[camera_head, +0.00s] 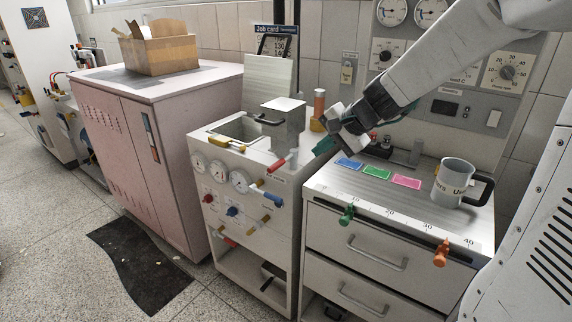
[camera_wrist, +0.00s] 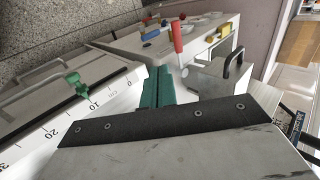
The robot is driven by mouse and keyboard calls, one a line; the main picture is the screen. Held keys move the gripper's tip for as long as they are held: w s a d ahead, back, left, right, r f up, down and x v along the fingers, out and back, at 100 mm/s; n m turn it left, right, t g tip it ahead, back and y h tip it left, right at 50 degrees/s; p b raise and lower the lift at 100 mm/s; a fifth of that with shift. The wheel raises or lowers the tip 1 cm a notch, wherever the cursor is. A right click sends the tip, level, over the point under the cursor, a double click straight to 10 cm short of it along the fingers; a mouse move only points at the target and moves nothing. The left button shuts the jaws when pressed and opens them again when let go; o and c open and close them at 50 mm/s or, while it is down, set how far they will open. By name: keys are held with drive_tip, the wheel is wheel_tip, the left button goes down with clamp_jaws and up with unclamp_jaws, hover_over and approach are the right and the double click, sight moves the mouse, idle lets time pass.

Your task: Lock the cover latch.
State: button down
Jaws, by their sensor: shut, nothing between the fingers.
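A white cabinet with gauges (camera_head: 199,141) stands in the middle, with an upright pale panel (camera_head: 268,80) at its back that looks like a raised cover. A red-handled lever (camera_head: 278,163) sits at its front right top edge; I cannot tell for sure that it is the cover latch. The lever also shows in the wrist view (camera_wrist: 177,38), upright just beyond my fingers. My gripper (camera_head: 322,147) has green fingers, shut and empty, above the gap between this cabinet and the drawer unit. The fingertips (camera_wrist: 159,70) appear apart from the lever.
A grey block with a black handle (camera_head: 286,115) stands on the cabinet top near the lever. The drawer unit at right holds a mug (camera_head: 453,178) and coloured cards (camera_head: 376,172). A pink cabinet (camera_head: 150,150) stands left. A dark mat (camera_head: 140,262) lies on the floor.

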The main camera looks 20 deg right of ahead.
sight(283, 161)
drive_tip(key=w+a+r+x, duration=0.1)
drive_tip(key=x, duration=1.2)
drive_tip(key=shift+w+a+r, duration=0.15)
drive_tip(key=shift+w+r, duration=0.1)
drive_tip(key=shift+w, duration=0.05)
